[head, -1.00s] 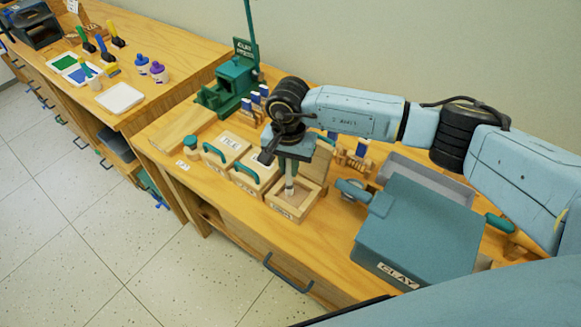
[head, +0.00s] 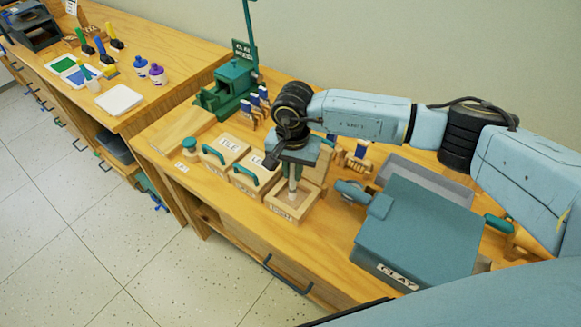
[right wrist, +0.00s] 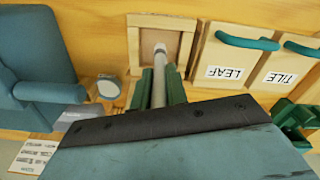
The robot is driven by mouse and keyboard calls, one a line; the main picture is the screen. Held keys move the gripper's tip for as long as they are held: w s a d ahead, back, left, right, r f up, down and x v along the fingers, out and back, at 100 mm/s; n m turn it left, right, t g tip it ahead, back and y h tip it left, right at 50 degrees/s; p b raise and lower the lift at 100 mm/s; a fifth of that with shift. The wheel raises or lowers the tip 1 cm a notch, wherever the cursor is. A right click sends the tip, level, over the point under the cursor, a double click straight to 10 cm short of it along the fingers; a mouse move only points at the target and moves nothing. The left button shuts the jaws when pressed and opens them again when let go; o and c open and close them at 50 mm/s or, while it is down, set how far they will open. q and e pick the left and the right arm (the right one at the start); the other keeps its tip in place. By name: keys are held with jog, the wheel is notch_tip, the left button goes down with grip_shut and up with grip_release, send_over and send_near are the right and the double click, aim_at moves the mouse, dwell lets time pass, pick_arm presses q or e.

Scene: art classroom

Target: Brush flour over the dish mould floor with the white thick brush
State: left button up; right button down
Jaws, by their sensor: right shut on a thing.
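The dish mould (head: 283,212) is an open wooden box with a pale floor, at the right end of the mould row in the head view. Its wooden rim (right wrist: 133,50) also shows at the top of the right wrist view. My right gripper (head: 295,169) is above the mould, shut on the white thick brush (head: 292,185). The brush points down into the mould. In the right wrist view the brush (right wrist: 159,62) reaches over the mould floor between my green fingers (right wrist: 160,90). I cannot tell whether its bristles touch the floor. My left gripper is out of view.
The leaf mould (right wrist: 226,65) and tile mould (head: 222,150), with green handles, stand left of the dish mould in the head view. A blue-grey clay box (head: 420,235) stands at right. A green clay press (head: 232,85) stands behind. A wooden panel (head: 319,166) is behind the dish mould.

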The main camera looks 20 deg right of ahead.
jog(key=shift+s+d+f, duration=0.1)
jog(key=shift+s+d, duration=0.15)
jog(key=shift+s, duration=0.1)
jog(key=shift+s+d, duration=0.3)
jog(key=shift+s, duration=0.05)
jog(key=shift+w+a+b, duration=0.7)
jog(key=shift+w+b, duration=0.2)
jog(key=shift+b, duration=0.2)
jog(key=shift+w+a+b, duration=0.3)
jog(key=shift+w+b, duration=0.05)
jog(key=shift+b, duration=0.25)
jog(key=shift+d, duration=0.1)
